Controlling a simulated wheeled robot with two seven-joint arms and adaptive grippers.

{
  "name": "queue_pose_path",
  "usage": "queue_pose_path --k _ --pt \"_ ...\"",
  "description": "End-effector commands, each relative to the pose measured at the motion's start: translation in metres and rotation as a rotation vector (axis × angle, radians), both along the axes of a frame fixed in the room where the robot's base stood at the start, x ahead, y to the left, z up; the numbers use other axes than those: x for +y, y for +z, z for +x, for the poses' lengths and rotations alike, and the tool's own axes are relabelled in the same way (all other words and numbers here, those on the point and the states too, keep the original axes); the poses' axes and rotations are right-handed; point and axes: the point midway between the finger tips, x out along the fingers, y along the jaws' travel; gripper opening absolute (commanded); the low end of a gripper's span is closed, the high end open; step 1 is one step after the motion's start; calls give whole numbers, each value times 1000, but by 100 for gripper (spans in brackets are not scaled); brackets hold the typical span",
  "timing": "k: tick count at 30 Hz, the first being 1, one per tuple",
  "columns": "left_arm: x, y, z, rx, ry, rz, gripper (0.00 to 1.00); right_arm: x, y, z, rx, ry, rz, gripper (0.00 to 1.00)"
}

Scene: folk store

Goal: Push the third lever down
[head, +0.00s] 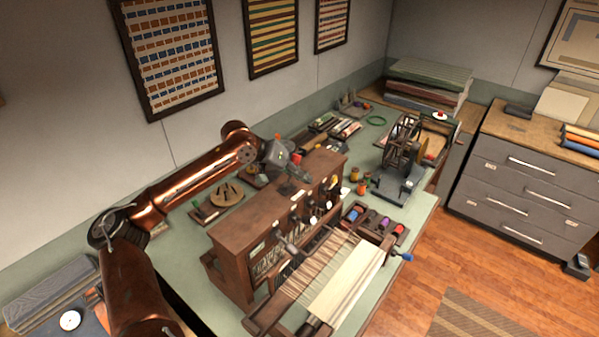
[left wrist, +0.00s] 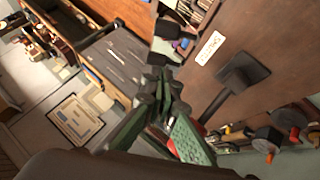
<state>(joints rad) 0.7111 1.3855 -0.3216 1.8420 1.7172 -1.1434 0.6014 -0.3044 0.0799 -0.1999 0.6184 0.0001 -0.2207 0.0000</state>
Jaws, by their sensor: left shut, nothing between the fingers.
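A wooden loom cabinet (head: 240,225) stands on the green table, with a row of small dark levers (head: 294,219) along its front. I cannot tell for sure which lever is the third. My left gripper (head: 304,178) is over the cabinet's top, toward its far end, shut and empty. In the left wrist view its green fingers (left wrist: 163,92) meet at the tips. A dark paddle-shaped lever (left wrist: 243,74) shows to their right on brown wood, beside a white label (left wrist: 210,47); the fingertips look apart from it. My right gripper is out of view.
Stretched threads and pale cloth (head: 345,280) lie in front of the cabinet. A tray of coloured yarn (head: 376,221) and a spinning-wheel device (head: 402,160) stand to the right. A round wooden piece (head: 227,194) lies behind the cabinet. A grey drawer chest (head: 530,180) stands far right.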

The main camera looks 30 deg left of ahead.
Motion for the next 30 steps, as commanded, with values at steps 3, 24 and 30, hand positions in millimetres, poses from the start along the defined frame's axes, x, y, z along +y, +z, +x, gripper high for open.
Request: queue_pose_path --k 3,24,30 --pt "-14 -17 14 2 -2 -3 0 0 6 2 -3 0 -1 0" --pt "-40 -64 14 1 -3 0 0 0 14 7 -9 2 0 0" --pt "-43 -63 15 0 -5 4 0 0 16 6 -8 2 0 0"
